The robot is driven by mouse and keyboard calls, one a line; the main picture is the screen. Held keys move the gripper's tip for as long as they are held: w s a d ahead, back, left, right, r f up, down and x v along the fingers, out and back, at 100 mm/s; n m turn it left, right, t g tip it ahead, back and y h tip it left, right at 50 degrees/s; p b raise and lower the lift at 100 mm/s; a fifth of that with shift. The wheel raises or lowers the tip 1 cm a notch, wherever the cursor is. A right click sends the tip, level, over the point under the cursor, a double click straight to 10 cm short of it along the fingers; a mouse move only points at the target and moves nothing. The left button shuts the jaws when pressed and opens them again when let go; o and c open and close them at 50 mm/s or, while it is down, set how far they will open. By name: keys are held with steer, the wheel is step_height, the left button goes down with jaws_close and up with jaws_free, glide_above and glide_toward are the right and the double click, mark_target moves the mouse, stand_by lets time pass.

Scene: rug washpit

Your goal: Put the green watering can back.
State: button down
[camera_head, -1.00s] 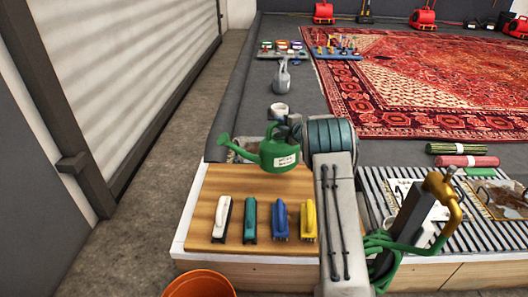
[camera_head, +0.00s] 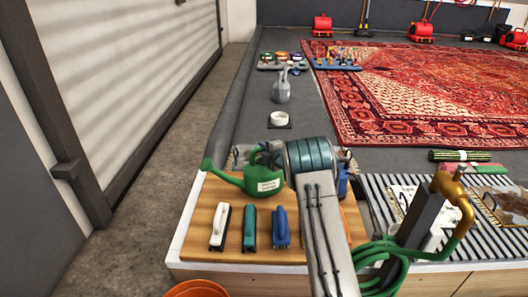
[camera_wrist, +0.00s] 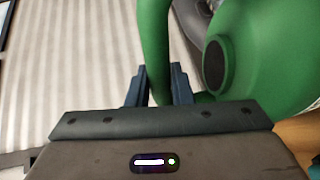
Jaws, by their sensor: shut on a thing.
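The green watering can (camera_head: 262,181) has a white label and a spout pointing left in the head view. It is upright, in front of the far part of the wooden board; I cannot tell its height above it. In the wrist view my gripper (camera_wrist: 158,88) is shut on the can's green handle (camera_wrist: 154,40), with the can's body (camera_wrist: 270,60) to the right. In the head view my arm hides the gripper's fingers. A grey watering can (camera_head: 281,88) stands farther back on the dark floor, beyond a white round item (camera_head: 279,118) on a dark square.
White, teal and blue brushes (camera_head: 280,227) lie on the wooden board (camera_head: 203,200). A brass tap with green hose (camera_head: 377,250) stands right of my arm. Trays of coloured items and a red rug (camera_head: 420,90) lie farther back. An orange bucket (camera_head: 196,289) is at the front.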

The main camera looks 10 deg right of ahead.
steer(key=shift+r, duration=0.25)
steer(key=shift+f, duration=0.15)
steer(key=c, duration=1.3)
jaws_free()
steer(key=shift+f, duration=0.1)
